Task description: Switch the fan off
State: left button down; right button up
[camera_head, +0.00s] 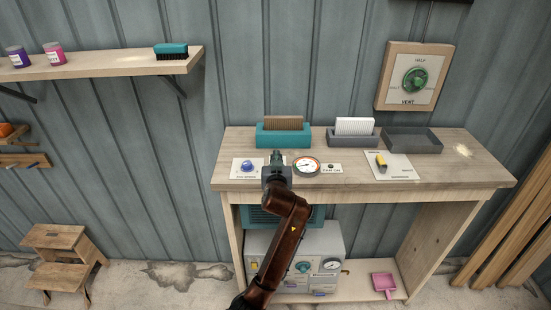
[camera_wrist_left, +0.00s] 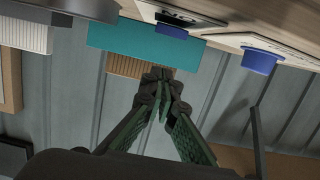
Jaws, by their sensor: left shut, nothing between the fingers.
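My left gripper (camera_head: 277,158) is over the bench, between a blue knob and a round gauge; its fingers are shut and empty in the left wrist view (camera_wrist_left: 162,88). The blue knob (camera_head: 248,166) is on a white plate at the bench's left end and shows in the left wrist view (camera_wrist_left: 262,61), apart from the fingers. A small label plate (camera_head: 331,169), perhaps reading "FAN ON", lies right of the gauge (camera_head: 306,167). A yellow switch (camera_head: 381,160) is on a white plate further right. A teal slatted unit (camera_head: 262,218) is under the bench, partly hidden by my arm.
A teal holder (camera_head: 283,139), a grey holder (camera_head: 352,138) and a dark tray (camera_head: 412,140) stand along the bench's back. A green vent dial (camera_head: 414,81) is on the wall. A grey machine (camera_head: 325,250) and pink dustpan (camera_head: 384,284) sit below. The bench's right end is clear.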

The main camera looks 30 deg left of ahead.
pick_arm(q)
jog(key=r+b+v, duration=0.2)
jog(key=v, duration=0.8)
jog(key=shift+w, duration=0.25)
jog(key=shift+a, duration=0.1)
